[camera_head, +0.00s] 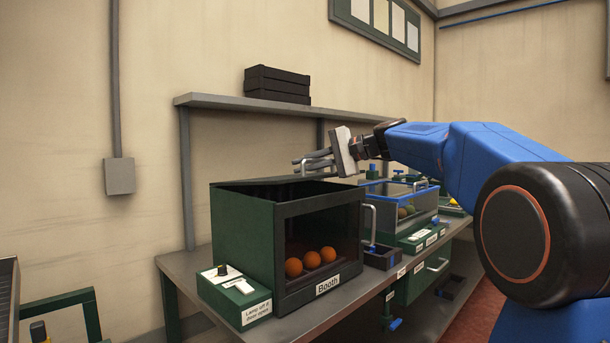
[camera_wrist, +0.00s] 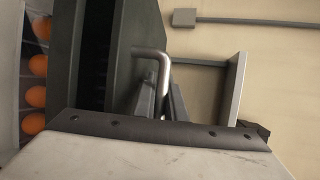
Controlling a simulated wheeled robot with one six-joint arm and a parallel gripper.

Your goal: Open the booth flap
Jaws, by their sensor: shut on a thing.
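The booth (camera_head: 240,240) is a dark green box with a dark glass front, labelled "Booth". Oranges (camera_head: 312,260) show behind the glass. Its top flap (camera_head: 272,181) appears tilted up a little, with a dark gap under it at the front. My gripper (camera_head: 308,164) is above the booth, shut on the flap's silver handle (camera_head: 318,157). In the wrist view the handle (camera_wrist: 152,53) passes between the fingers, and its far end is partly hidden by them. Several oranges (camera_wrist: 36,96) show at the left edge there.
A lamp box (camera_head: 234,289) with a knob and a button stands on the bench (camera_head: 187,268) by the booth. A blue-rimmed glass case (camera_head: 412,196) is to the right, under my arm. A shelf (camera_head: 225,101) with black trays (camera_head: 277,84) runs along the wall behind.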

